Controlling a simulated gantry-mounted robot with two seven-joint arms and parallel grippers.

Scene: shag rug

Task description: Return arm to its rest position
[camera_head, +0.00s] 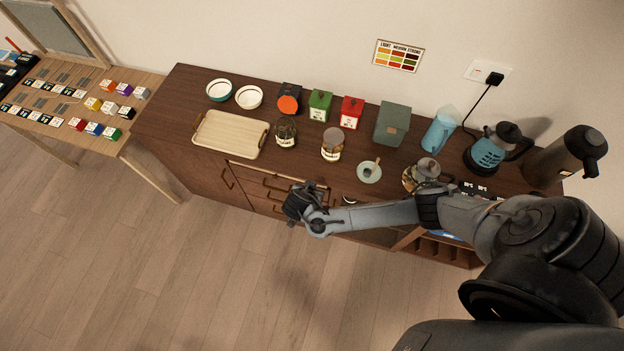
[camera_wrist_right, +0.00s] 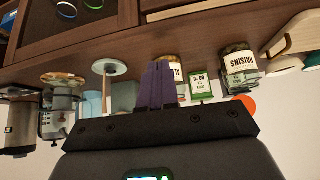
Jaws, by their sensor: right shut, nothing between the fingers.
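My right arm (camera_head: 380,215) reaches in from the right in the head view, low over the front edge of the wooden cabinet. Its gripper (camera_head: 297,203) is in front of the drawers, apart from the items on the top. In the right wrist view the purple fingers (camera_wrist_right: 162,84) are together with nothing between them. The wrist picture is upside down, with the cabinet top and jars beyond the fingers. My left arm and gripper are not in view.
The cabinet top (camera_head: 180,110) holds a tray (camera_head: 229,134), bowls, jars, canisters, a saucer (camera_head: 369,172), a blue kettle (camera_head: 487,150) and a dark flask (camera_head: 567,157). A side table (camera_head: 60,130) with small boxes stands at left. The floor (camera_head: 150,270) in front is clear.

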